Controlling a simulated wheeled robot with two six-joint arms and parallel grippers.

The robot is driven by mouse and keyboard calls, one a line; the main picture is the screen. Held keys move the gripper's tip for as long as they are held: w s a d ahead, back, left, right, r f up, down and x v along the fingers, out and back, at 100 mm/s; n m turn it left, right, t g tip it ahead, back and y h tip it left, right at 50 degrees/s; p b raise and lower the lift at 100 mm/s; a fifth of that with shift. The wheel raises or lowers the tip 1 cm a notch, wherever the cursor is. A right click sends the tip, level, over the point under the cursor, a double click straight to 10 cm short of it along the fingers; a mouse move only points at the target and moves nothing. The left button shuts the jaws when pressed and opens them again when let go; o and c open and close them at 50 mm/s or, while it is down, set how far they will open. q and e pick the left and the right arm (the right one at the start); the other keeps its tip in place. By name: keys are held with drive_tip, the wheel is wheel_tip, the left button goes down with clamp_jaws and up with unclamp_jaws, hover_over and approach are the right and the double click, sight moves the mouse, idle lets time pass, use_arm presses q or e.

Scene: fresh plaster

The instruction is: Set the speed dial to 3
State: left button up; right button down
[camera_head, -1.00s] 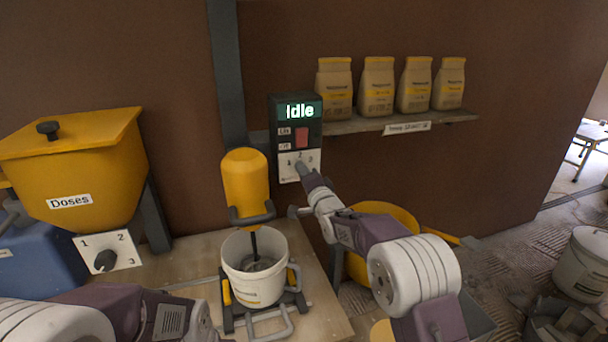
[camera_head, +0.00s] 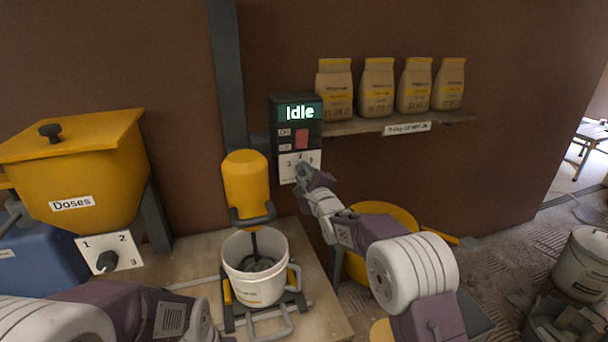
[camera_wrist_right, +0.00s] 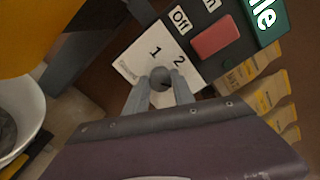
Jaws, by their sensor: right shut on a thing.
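The speed dial (camera_wrist_right: 160,77) is a small dark grey round knob on a white plate (camera_wrist_right: 136,58), below the display of the dark control box (camera_head: 283,127). The figures 1 and 2 show on the plate in the right wrist view; the place of a 3 is covered by a finger. My right gripper (camera_head: 303,172) is at the plate, with its two fingers on either side of the knob, shut on it. A short dark mark shows on the knob, but I cannot tell which figure it points to. Only part of my left arm shows at bottom left; its gripper is out of view.
The display (camera_head: 299,112) reads Idle. A red button (camera_head: 301,138) sits just above the dial plate. A yellow mixer (camera_head: 245,185) stands over a white bucket (camera_head: 262,291) at left. Another dial (camera_head: 107,261) is under the Doses hopper (camera_head: 80,180). A shelf (camera_head: 350,127) holds several bags.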

drive_tip(key=shift+f+m, duration=0.1)
drive_tip(key=shift+m, duration=0.4)
drive_tip(key=c, duration=1.1)
unclamp_jaws()
drive_tip(key=shift+o, duration=0.2)
drive_tip(key=v, duration=0.9)
drive_tip(key=shift+b, duration=0.4)
drive_tip(key=shift+d, duration=0.15)
